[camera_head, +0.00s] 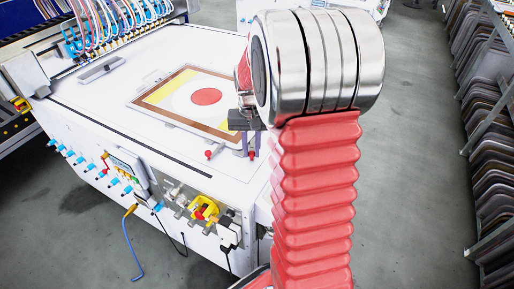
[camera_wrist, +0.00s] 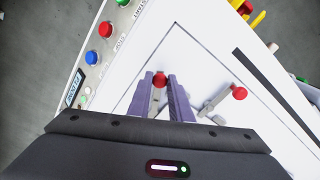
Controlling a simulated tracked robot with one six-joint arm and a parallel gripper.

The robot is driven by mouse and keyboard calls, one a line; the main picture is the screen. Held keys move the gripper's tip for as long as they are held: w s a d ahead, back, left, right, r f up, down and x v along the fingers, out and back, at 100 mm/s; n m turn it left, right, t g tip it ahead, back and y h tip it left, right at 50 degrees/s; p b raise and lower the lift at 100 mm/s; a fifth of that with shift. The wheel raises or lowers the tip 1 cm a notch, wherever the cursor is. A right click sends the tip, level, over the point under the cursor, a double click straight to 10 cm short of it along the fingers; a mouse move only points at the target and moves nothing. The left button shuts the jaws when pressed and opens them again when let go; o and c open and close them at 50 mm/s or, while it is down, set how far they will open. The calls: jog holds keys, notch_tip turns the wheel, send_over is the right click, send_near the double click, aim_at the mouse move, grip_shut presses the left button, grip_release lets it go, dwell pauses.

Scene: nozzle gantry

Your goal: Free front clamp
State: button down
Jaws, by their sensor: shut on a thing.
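Two clamps with red knobs sit on the white table. In the wrist view one red knob (camera_wrist: 160,79) is between the purple fingertips of my gripper (camera_wrist: 161,84), which is shut on it. The lower part of this clamp is mostly hidden by the fingers. The other clamp's red knob (camera_wrist: 239,93) stands apart to the right, with its grey lever beside it. In the head view my gripper (camera_head: 249,153) reaches down at the table's near right part. The free clamp's red knob (camera_head: 208,154) shows to its left. I cannot tell which clamp is the front one.
A brown-edged frame (camera_head: 141,100) with a yellow print and red disc lies on the white table (camera_head: 95,106). Hoses and nozzles (camera_head: 118,20) stand behind at the left. A control panel (camera_head: 128,163) and yellow valve (camera_head: 204,209) are on the table's side. Racks stand at the right.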

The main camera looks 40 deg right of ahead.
jog(key=m, duration=0.1)
jog(key=w+a+m, duration=0.1)
jog(key=shift+w+m, duration=0.1)
jog(key=shift+m, duration=0.3)
jog(key=shift+w+a+m, duration=0.25)
jog(key=shift+w+m, duration=0.15)
jog(key=shift+m, duration=0.35)
jog(key=shift+w+a+m, duration=0.25)
jog(key=shift+w+m, duration=0.1)
jog(key=shift+m, duration=0.4)
jog(key=shift+w, duration=0.1)
jog(key=c, duration=1.6)
grip_release()
notch_tip(320, 180, up, 14)
jog(key=shift+f, duration=0.15)
